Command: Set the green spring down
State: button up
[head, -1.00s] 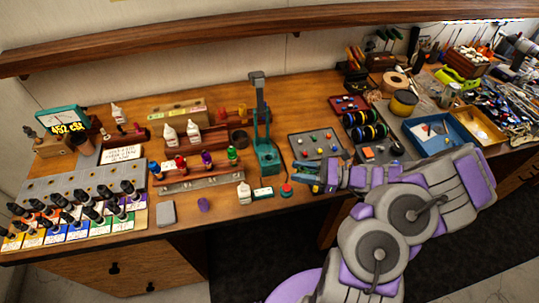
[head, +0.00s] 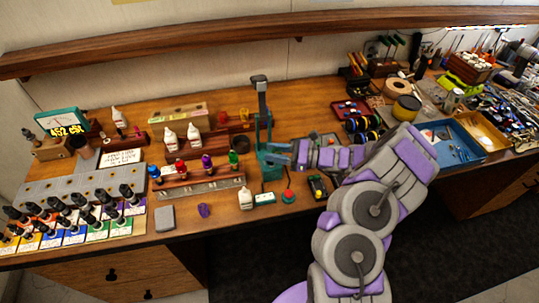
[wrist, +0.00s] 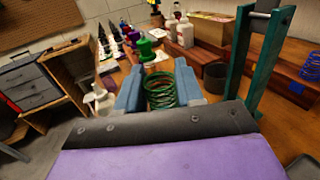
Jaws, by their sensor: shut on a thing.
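The green spring (wrist: 161,90) is a wire coil. It stands between the two blue-grey fingers of my gripper (wrist: 158,86) in the wrist view, and the fingers are shut on it. In the head view my gripper (head: 275,153) is over the workbench (head: 330,97), next to the teal press (head: 271,165). I cannot make out the spring in that view. The press's teal uprights also show close on the right in the wrist view (wrist: 274,60). Whether the spring touches the bench is unclear.
A strip with red, purple, green and blue pieces (head: 195,187) lies left of the press. A white bottle (head: 245,198), a red button (head: 288,196) and a yellow-black device (head: 317,186) stand near the front edge. A dark cup (wrist: 215,76) is beyond my gripper. Bare wood shows between these things.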

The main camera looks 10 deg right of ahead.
jog(key=shift+w+a+f, duration=0.1)
jog(key=shift+w+a, duration=0.25)
jog(key=shift+w, duration=0.45)
jog(key=f, duration=0.2)
jog(key=w+f+b, duration=0.1)
jog(key=shift+a+f, duration=0.1)
jog(key=shift+a, duration=0.2)
jog(key=o, duration=1)
jog(key=shift+f, duration=0.1)
